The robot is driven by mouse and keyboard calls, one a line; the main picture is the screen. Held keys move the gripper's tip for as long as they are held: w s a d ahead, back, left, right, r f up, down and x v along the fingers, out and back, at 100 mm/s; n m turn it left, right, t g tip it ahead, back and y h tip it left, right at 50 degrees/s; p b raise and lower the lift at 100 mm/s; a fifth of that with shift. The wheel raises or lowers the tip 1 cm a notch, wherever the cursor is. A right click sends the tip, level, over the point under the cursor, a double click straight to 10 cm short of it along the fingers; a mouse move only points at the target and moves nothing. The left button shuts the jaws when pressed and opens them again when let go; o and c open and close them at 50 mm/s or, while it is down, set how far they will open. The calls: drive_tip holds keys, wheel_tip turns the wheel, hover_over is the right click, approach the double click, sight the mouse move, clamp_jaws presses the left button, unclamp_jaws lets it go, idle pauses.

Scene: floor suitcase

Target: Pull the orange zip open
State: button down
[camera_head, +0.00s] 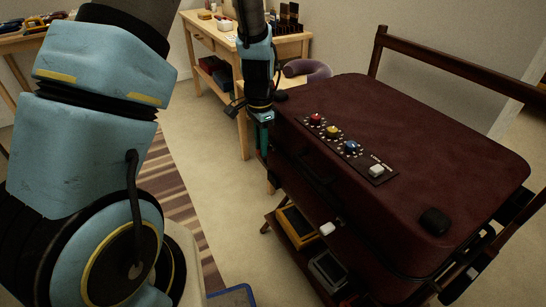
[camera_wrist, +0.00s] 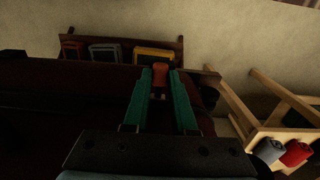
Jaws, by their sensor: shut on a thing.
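The dark red suitcase (camera_head: 440,150) lies flat on a wooden cart, and its side also shows in the wrist view (camera_wrist: 50,105). The orange zip pull (camera_wrist: 160,75) sits between the tips of my gripper's teal fingers in the wrist view. My gripper (camera_wrist: 160,80) is shut on it. In the head view my gripper (camera_head: 263,138) points down beside the far left corner of the suitcase. The zip pull is hidden there. The zip line itself is too dark to follow.
A control panel (camera_head: 345,146) with coloured knobs lies on the suitcase lid. The cart's lower shelf holds a yellow case (camera_head: 297,226) and a grey one (camera_head: 330,270). A wooden workbench (camera_head: 228,48) stands behind. Open floor (camera_head: 215,180) lies left of the cart.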

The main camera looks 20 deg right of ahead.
drive_tip(key=w+a, duration=0.1)
drive_tip(key=w, duration=0.5)
drive_tip(key=shift+r, duration=0.1)
drive_tip(key=c, duration=0.7)
unclamp_jaws()
wheel_tip(320, 180, up, 11)
drive_tip(key=shift+f, duration=0.15)
